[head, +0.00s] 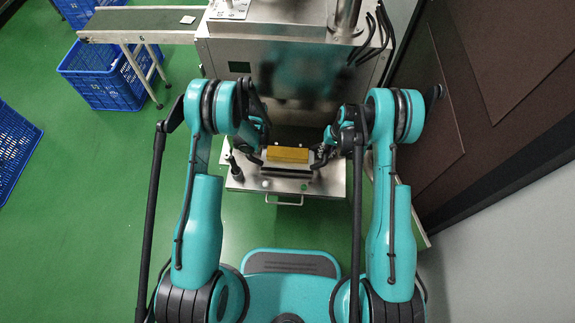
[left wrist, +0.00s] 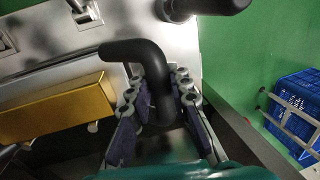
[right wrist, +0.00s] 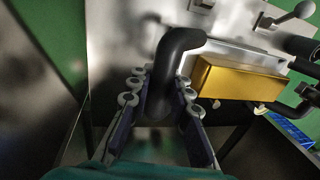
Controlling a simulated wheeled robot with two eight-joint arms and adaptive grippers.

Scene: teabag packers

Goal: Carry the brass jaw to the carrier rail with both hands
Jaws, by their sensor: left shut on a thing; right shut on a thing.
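The brass jaw (head: 288,154) is a gold block on a pale bar, with a bent black handle at each end. It lies across the front of the steel machine in the head view. It also shows in the left wrist view (left wrist: 58,110) and the right wrist view (right wrist: 237,78). My left gripper (left wrist: 160,88) is shut on the left black handle (left wrist: 128,50). My right gripper (right wrist: 160,85) is shut on the right black handle (right wrist: 180,42). I cannot tell for certain which part is the carrier rail, or whether the jaw touches what is below it.
The steel machine (head: 230,48) stands directly ahead, with a front shelf (head: 318,186) under the jaw. Toggle clamps (right wrist: 290,17) sit close by. A conveyor (head: 140,22) and blue crates (head: 100,82) are at left. A dark panel (head: 500,90) and wall limit the right.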

